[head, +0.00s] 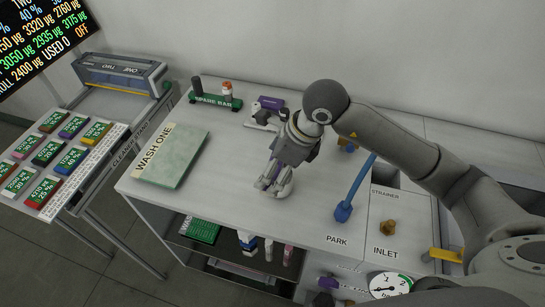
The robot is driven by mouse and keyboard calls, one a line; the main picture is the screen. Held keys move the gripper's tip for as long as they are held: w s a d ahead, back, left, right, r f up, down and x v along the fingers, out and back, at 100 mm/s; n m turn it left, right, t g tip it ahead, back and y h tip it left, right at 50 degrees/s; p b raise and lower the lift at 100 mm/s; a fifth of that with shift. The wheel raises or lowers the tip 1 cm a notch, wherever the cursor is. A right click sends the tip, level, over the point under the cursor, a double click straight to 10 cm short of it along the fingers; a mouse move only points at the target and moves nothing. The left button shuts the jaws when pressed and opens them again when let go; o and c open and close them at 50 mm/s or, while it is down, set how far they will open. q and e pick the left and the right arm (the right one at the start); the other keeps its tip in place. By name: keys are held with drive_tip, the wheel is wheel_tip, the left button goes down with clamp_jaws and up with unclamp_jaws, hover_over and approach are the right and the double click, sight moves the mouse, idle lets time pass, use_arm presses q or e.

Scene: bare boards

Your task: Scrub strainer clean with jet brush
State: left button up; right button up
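A long blue tool with a thick block-like end (343,212) lies slanted on the white worktop by the PARK label; it may be the jet brush, but I see no bristles. A partly covered label, reading like STRAINER, is on the panel (405,208) right of it. I cannot make out the strainer itself. My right gripper (273,187) points down over the middle of the worktop, left of the blue tool. Its fingers are close together and no held object shows, but I cannot tell whether they are shut. My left gripper is not in view.
A pale green WASH ONE board (172,154) lies at the left of the worktop. A green SPARE BAR rack (215,101) and a purple-topped device (267,109) stand behind. A brass INLET fitting (388,228) and a gauge (389,284) are at right. Worktop in front of my gripper is clear.

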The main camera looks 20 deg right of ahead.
wheel_tip(320, 180, down, 5)
drive_tip(key=b, duration=0.2)
drive_tip(key=shift+b, duration=0.35)
drive_tip(key=shift+s+f, duration=0.1)
drive_tip(key=shift+f, duration=0.05)
drive_tip(key=shift+s+f, duration=0.2)
drive_tip(key=shift+s, duration=0.1)
drive_tip(key=shift+f, duration=0.1)
drive_tip(key=shift+w+f, duration=0.1)
drive_tip(key=shift+w, duration=0.4)
drive_tip(key=shift+b, duration=0.35)
drive_tip(key=shift+s, duration=0.2)
drive_tip(key=shift+w+f+b, duration=0.1)
drive_tip(key=shift+f+b, duration=0.3)
drive_tip(key=shift+b, duration=0.15)
